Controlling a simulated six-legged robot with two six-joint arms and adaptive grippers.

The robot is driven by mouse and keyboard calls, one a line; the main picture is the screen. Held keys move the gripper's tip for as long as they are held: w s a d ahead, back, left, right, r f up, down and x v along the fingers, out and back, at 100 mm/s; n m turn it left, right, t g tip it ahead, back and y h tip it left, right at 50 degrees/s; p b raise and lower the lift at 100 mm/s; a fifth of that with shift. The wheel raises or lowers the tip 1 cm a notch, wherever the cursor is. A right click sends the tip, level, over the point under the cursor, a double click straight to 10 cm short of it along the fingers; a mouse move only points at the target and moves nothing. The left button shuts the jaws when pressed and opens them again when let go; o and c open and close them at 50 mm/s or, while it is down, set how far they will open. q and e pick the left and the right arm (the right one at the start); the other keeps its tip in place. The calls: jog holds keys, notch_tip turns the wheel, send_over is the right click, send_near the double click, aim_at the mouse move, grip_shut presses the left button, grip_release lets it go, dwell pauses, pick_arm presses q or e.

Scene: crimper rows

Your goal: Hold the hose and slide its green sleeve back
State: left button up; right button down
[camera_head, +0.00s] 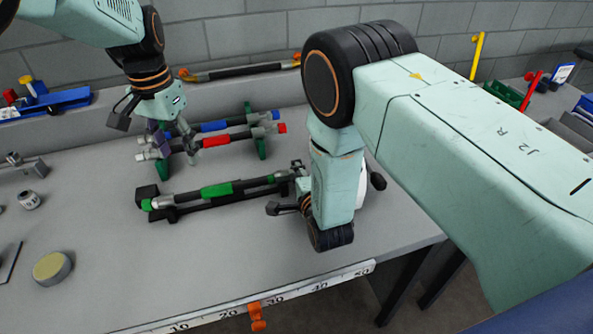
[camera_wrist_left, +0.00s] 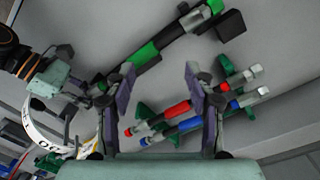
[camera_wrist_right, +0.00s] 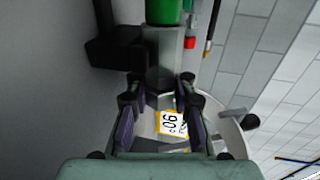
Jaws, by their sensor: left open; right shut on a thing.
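The hose with the green sleeve (camera_head: 216,190) lies along a black cradle (camera_head: 168,213) on the bench. The sleeve is near the middle of the hose and also shows in the left wrist view (camera_wrist_left: 145,52). My right gripper (camera_head: 291,187) is shut on the hose's right end. In the right wrist view, the grey hose end (camera_wrist_right: 163,50) runs up from between the fingers (camera_wrist_right: 162,92), with a green part above. My left gripper (camera_head: 153,130) is open and empty, above and behind the hose's left half. In the left wrist view its fingers (camera_wrist_left: 160,72) are apart.
Behind the hose, close to my left gripper, a green-footed rack (camera_head: 262,144) holds a blue-sleeved hose (camera_head: 213,126) and a red-sleeved hose (camera_head: 217,139). A round tin (camera_head: 52,267) and a ruler edge (camera_head: 290,290) are at the front. Bench space before the cradle is clear.

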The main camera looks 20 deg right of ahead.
jog(key=shift+s+f, duration=0.25)
jog(key=shift+f, duration=0.05)
pick_arm(q)
jog(key=n, duration=0.6)
jog(key=w+n+h, duration=0.1)
jog(key=n, duration=0.6)
jog(key=r+n+g+h, duration=0.1)
jog(key=n, duration=0.6)
jog(key=shift+w+a, duration=0.25)
jog(key=shift+w, duration=0.15)
